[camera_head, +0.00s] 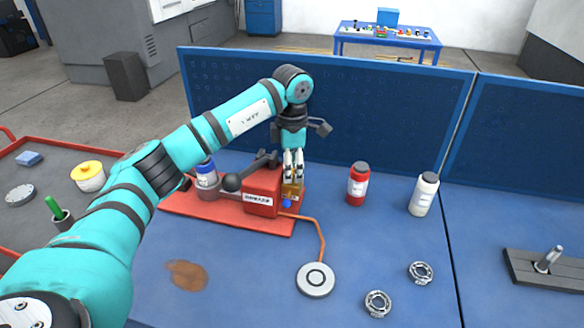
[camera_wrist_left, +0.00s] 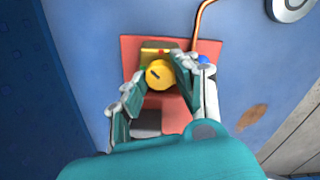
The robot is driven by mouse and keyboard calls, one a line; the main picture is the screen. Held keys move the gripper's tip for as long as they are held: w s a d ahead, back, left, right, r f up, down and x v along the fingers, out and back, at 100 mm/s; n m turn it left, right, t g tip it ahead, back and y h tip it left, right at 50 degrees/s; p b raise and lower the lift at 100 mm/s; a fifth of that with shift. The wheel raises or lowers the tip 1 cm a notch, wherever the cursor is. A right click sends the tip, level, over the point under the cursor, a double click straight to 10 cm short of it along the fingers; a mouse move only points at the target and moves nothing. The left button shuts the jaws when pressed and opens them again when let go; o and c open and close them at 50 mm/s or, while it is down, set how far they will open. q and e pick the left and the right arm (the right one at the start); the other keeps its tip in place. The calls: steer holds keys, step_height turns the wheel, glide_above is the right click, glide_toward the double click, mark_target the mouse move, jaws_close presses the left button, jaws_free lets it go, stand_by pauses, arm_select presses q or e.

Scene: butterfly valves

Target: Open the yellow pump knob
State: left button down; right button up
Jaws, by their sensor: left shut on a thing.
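The yellow pump knob (camera_wrist_left: 159,74) is a round yellow cap on the pump, seen from above in the left wrist view. My left gripper (camera_head: 293,164) points straight down over the pump, with one finger on each side of the knob and shut on it. The red pump body (camera_head: 262,191) stands on a red base plate (camera_head: 232,217). In the head view the knob is largely hidden by the fingers, above a brass-coloured block (camera_head: 292,190) with a blue fitting (camera_head: 287,203). My right gripper is not in view.
A copper pipe (camera_head: 320,238) leads to a round disc (camera_head: 315,279). A blue panel (camera_head: 400,110) closes the back.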

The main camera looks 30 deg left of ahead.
arm_select(q)
steer(key=c, duration=1)
jaws_free()
step_height(320, 180, up, 12)
